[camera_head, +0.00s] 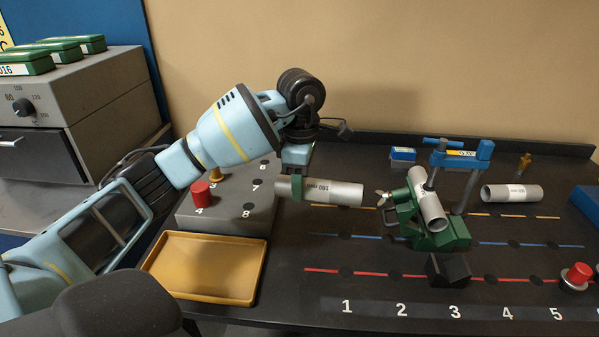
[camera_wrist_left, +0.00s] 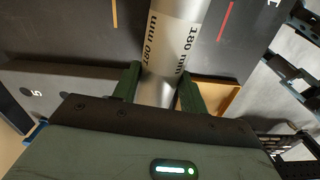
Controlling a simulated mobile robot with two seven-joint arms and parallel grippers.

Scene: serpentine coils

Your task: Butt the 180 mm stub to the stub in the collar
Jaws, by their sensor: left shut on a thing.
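The 180 mm stub (camera_head: 335,193) is a grey metal tube with a white label reading 180 mm. My left gripper (camera_head: 291,187) is shut around its left end and holds it roughly level above the bench. The left wrist view shows the stub (camera_wrist_left: 178,40) between the two green fingers (camera_wrist_left: 158,90). The green collar (camera_head: 440,238) stands to the right, with another grey stub (camera_head: 431,205) lying tilted in it. A clear gap separates the held stub's free end from the collar. My right gripper is not in view.
A blue clamp frame (camera_head: 462,160) stands behind the collar. A loose labelled tube (camera_head: 512,193) lies to its right. A yellow tray (camera_head: 205,267) and a grey block with a red knob (camera_head: 200,192) are at left. A red button (camera_head: 578,273) sits at right. The striped bench front is mostly clear.

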